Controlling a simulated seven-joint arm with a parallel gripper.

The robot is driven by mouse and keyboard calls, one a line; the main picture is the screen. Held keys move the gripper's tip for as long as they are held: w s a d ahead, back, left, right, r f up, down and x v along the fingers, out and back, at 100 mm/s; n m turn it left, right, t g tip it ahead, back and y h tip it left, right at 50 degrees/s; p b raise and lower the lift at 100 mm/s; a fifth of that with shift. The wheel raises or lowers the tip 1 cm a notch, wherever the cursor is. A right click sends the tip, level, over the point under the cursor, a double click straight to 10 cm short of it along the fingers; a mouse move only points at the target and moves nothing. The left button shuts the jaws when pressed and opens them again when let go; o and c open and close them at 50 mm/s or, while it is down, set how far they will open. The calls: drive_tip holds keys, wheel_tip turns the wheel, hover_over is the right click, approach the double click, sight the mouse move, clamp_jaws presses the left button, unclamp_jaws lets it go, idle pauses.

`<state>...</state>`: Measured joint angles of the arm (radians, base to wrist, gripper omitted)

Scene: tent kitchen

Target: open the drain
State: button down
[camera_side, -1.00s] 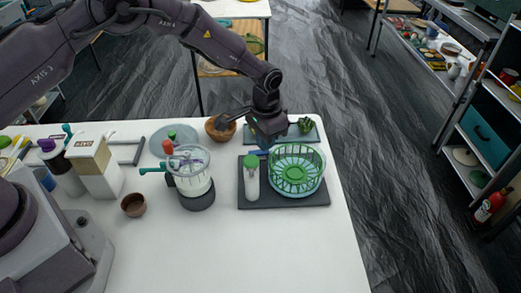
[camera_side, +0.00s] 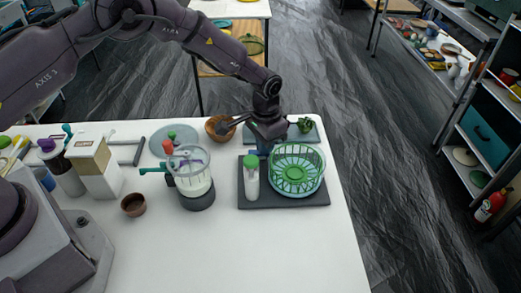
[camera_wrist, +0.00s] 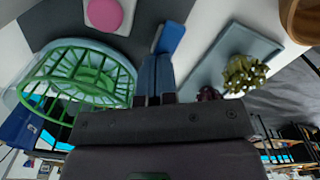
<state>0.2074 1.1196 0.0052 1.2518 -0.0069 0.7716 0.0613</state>
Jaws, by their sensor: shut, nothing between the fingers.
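A green slotted basket (camera_side: 294,171) sits in a pale blue-green bowl (camera_side: 318,186) on a dark board (camera_side: 290,201). In the wrist view the basket (camera_wrist: 75,75) is at the left. A small blue bar (camera_wrist: 168,38) lies just beyond my fingertips, by the edge of the dark board; in the side view it is mostly hidden by my gripper. I cannot tell whether it is the drain's lever.
A green-capped bottle (camera_side: 251,180) stands on the board, left of the basket. Behind are a tray (camera_side: 313,134) with a leafy green thing (camera_side: 305,125) and a wooden bowl (camera_side: 219,130). A clear-topped processor (camera_side: 194,185) stands left. The front tabletop is clear.

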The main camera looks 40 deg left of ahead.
drive_tip(key=shift+r, duration=3.45)
drive_tip(key=shift+s, duration=0.1)
drive_tip(key=s+a+r+n+t, duration=0.1)
drive_tip(key=s+a+r, duration=0.4)
drive_tip(key=s+r, duration=0.7)
drive_tip(key=s+a+r+n+t, duration=0.2)
drive_tip(key=s+a+r+t, duration=0.2)
drive_tip(key=s+r, duration=0.9)
drive_tip(key=s+a, duration=0.1)
drive_tip(key=s, duration=0.4)
drive_tip(key=shift+a+r+t, duration=0.15)
drive_tip(key=shift+a+t, duration=0.05)
drive_tip(key=shift+t, duration=0.1)
drive_tip(key=shift+s, duration=0.1)
